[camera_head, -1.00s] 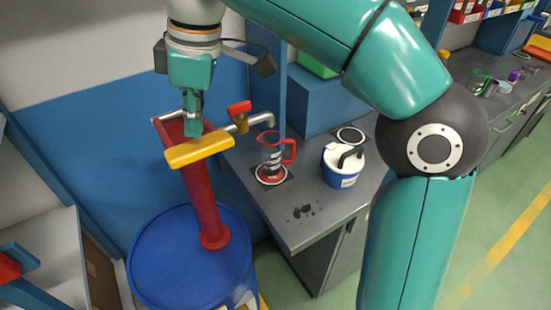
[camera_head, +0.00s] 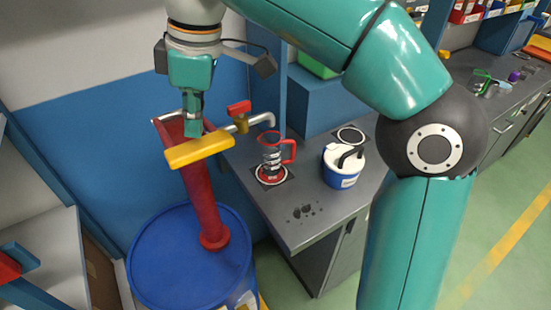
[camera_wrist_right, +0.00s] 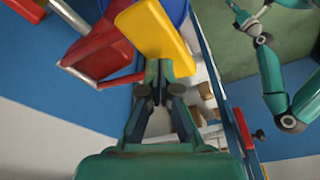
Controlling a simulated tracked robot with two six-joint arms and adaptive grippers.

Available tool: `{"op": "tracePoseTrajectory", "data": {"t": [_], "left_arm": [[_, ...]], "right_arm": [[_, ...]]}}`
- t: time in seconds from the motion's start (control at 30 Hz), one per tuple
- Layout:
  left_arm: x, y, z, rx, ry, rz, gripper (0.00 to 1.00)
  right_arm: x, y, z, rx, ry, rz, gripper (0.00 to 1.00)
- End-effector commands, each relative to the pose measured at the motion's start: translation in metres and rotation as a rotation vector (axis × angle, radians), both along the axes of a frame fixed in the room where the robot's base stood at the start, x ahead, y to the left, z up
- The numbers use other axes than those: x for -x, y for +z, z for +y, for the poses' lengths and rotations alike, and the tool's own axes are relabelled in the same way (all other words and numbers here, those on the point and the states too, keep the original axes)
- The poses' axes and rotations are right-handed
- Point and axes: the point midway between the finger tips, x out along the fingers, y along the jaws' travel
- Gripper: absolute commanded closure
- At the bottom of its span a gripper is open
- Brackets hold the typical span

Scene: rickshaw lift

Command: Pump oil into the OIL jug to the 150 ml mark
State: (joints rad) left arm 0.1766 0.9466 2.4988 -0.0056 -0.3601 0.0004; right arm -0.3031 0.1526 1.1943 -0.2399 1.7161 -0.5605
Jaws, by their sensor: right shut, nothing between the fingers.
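The red pump (camera_head: 199,195) stands on the blue drum (camera_head: 190,262), with a yellow handle (camera_head: 200,149) across its top. My right gripper (camera_head: 194,131) is shut and empty, with its fingertips at the top of the yellow handle; contact is unclear. The handle also shows in the right wrist view (camera_wrist_right: 155,38), beyond the fingers (camera_wrist_right: 157,90). The clear jug (camera_head: 271,156) with a red handle stands upright on a marked pad, below the end of the metal spout (camera_head: 263,119). Its level and label are not readable. In the wrist view a small, distant gripper (camera_wrist_right: 248,15) is probably my left one.
A red tap lever (camera_head: 239,107) sits on the spout. A blue-and-white lidded container (camera_head: 342,165) stands right of the jug on the grey bench (camera_head: 305,228). Dark spots mark the bench front. A second round pad (camera_head: 350,136) is empty. A blue box (camera_head: 318,100) stands behind.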

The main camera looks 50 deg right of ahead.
Motion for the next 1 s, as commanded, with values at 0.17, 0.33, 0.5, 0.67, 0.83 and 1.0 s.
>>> {"op": "tracePoseTrajectory", "data": {"t": [0.17, 0.33, 0.5, 0.67, 0.83, 1.0], "left_arm": [[0.0, -0.006, 0.0, 0.0, 0.0, 0.0, 0.6], [0.0, -0.012, 0.0, 0.0, 0.0, 0.0, 0.6], [0.0, -0.019, 0.0, 0.0, 0.0, 0.0, 0.6], [0.0, -0.024, 0.0, 0.0, 0.0, 0.0, 0.6], [0.0, -0.03, 0.0, 0.0, 0.0, 0.0, 0.6], [0.0, -0.036, 0.0, 0.0, 0.0, 0.0, 0.6]], "right_arm": [[0.0, -0.007, 0.0, 0.0, -0.001, 0.0, 1.0], [0.0, -0.015, 0.0, 0.001, -0.001, 0.001, 1.0], [0.0, -0.023, 0.0, 0.0, -0.001, 0.0, 1.0], [0.0, -0.03, -0.001, 0.0, -0.001, 0.0, 1.0], [0.0, -0.038, -0.001, 0.0, -0.002, 0.001, 1.0], [0.0, -0.046, -0.001, 0.001, -0.002, 0.002, 1.0]]}}
